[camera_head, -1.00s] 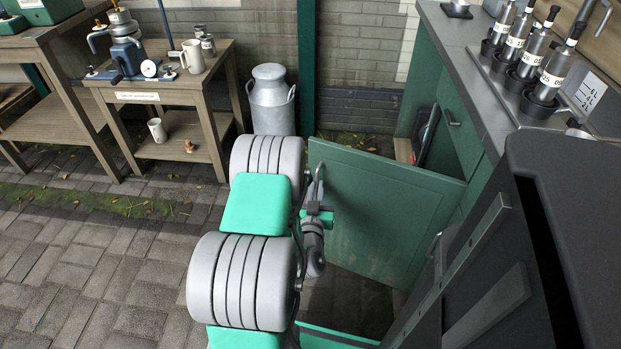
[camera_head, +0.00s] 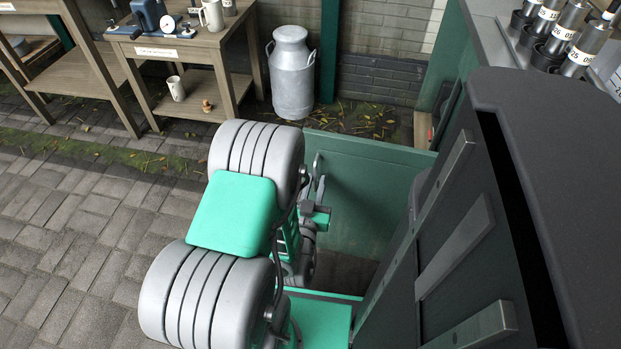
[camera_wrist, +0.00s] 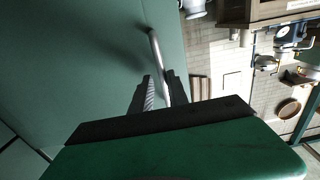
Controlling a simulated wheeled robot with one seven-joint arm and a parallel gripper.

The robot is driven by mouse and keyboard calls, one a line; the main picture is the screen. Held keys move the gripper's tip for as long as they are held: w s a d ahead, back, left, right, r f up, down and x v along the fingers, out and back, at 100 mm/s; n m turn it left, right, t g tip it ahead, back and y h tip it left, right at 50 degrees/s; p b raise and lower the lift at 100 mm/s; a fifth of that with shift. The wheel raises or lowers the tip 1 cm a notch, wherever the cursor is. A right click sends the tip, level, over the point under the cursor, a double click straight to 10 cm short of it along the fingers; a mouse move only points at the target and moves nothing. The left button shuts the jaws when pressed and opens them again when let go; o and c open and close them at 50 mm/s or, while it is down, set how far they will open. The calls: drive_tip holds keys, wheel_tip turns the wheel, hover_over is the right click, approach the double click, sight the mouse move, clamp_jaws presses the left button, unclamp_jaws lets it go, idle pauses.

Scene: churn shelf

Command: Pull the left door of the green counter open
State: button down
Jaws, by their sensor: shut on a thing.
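The green counter's left door (camera_head: 365,185) stands swung out from the counter (camera_head: 450,60), with part of the dark inside showing behind it. In the head view my gripper (camera_head: 317,200) is at the door's free edge, beside the handle, partly hidden by my arm. In the wrist view the door's flat green face (camera_wrist: 80,60) fills the left side. The pale metal bar handle (camera_wrist: 155,50) runs down between my gripper's dark fingers (camera_wrist: 158,92), which are shut on it.
A metal milk can (camera_head: 292,75) stands by the brick wall behind the door. A wooden table (camera_head: 190,50) with a mug (camera_head: 176,88) on its lower shelf is at the back left. The paved floor (camera_head: 85,230) on the left is clear.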

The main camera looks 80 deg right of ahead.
drive_tip(key=shift+s+f, duration=0.1)
drive_tip(key=shift+s, duration=0.2)
drive_tip(key=c, duration=1.5)
unclamp_jaws()
drive_tip(key=shift+s, duration=0.2)
drive_tip(key=shift+w, duration=0.15)
drive_tip(key=shift+w, duration=0.1)
